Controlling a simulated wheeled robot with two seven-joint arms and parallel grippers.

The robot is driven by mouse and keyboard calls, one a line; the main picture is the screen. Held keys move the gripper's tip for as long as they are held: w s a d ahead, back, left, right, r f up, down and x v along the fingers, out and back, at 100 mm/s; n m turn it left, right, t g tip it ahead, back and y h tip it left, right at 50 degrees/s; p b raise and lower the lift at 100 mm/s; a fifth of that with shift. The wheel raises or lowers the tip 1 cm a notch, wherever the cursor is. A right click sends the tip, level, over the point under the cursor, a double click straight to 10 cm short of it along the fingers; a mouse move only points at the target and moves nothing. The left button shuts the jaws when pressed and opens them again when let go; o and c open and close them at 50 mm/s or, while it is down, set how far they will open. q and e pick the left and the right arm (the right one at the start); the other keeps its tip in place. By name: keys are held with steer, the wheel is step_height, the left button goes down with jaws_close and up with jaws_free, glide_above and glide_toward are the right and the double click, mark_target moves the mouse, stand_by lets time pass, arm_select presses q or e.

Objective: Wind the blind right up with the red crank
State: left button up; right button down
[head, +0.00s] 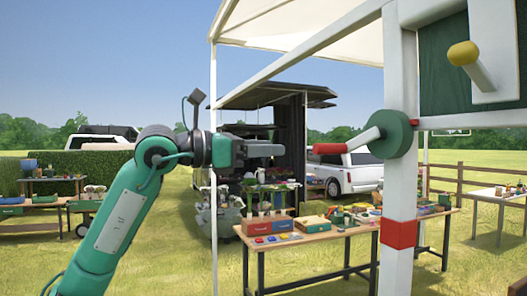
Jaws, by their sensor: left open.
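The crank is on the white post (401,180) at the right. Its red grip (329,149) points left, on a pale arm (362,140) that runs to a round green hub (389,134). My left gripper (280,151) comes in from the left at about the grip's height. It points right at the grip, open and empty, with a gap in the picture between its fingertips and the grip. A dark green panel (443,65) hangs beside the post at upper right; I cannot tell whether it is the blind. My right gripper is out of view.
A white canopy (300,25) spans above. A wooden table (300,240) with crates and pots stands behind the post. Grass lies open at lower left.

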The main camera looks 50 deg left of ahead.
mark_target(325, 148)
arm_select(q)
steer(key=shift+m, duration=0.5)
steer(key=p+x, duration=0.8)
steer(key=x, duration=0.5)
steer(key=shift+r+p, duration=0.1)
steer(key=shift+p, duration=0.25)
steer(key=shift+w+d, duration=0.3)
steer(key=shift+w, duration=0.2)
jaws_close()
